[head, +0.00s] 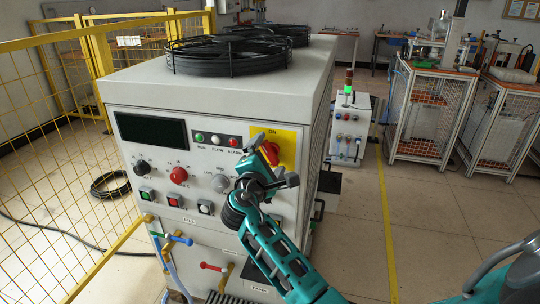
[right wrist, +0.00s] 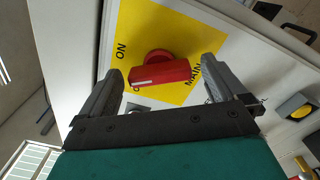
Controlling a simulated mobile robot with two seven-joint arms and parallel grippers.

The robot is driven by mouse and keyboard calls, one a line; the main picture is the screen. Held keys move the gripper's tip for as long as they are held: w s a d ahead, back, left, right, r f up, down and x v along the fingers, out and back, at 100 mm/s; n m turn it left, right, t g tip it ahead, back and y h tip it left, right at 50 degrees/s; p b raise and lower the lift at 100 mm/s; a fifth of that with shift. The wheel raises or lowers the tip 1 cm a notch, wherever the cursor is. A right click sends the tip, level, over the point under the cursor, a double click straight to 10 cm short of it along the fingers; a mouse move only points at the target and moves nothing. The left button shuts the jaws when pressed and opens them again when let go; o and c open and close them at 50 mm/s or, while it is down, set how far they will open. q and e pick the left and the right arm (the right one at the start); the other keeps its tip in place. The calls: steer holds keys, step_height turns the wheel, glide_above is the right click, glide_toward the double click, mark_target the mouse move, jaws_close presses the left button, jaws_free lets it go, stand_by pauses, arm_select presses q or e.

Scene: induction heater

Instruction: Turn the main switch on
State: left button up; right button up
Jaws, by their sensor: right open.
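The main switch is a red rotary handle (head: 271,152) on a yellow plate (head: 287,140) at the upper right of the heater's front panel. The word ON is printed at the top of the plate. In the right wrist view the red handle (right wrist: 163,75) lies between my open fingers, with a visible gap on each side. A white mark shows on its left part, near a partly hidden label. My right gripper (head: 272,163) is in front of the switch and partly covers it; in its wrist view the gripper (right wrist: 165,66) is empty. My left gripper is not in view.
Other knobs and buttons, such as a red knob (head: 179,176), sit left of the switch. A yellow mesh fence (head: 60,190) stands at the left. Black coiled fans (head: 230,57) are on top of the heater.

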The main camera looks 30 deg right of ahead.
steer(key=c, duration=1.1)
steer(key=shift+o, duration=0.2)
steer(key=shift+f+m+b, duration=0.2)
steer(key=shift+m+b, duration=0.9)
steer(key=shift+m, duration=0.1)
steer(key=shift+r+m+b, duration=0.1)
steer(key=shift+m+b, duration=1.25)
steer(key=shift+m, duration=0.35)
steer(key=shift+r, duration=0.1)
steer(key=shift+m, duration=0.3)
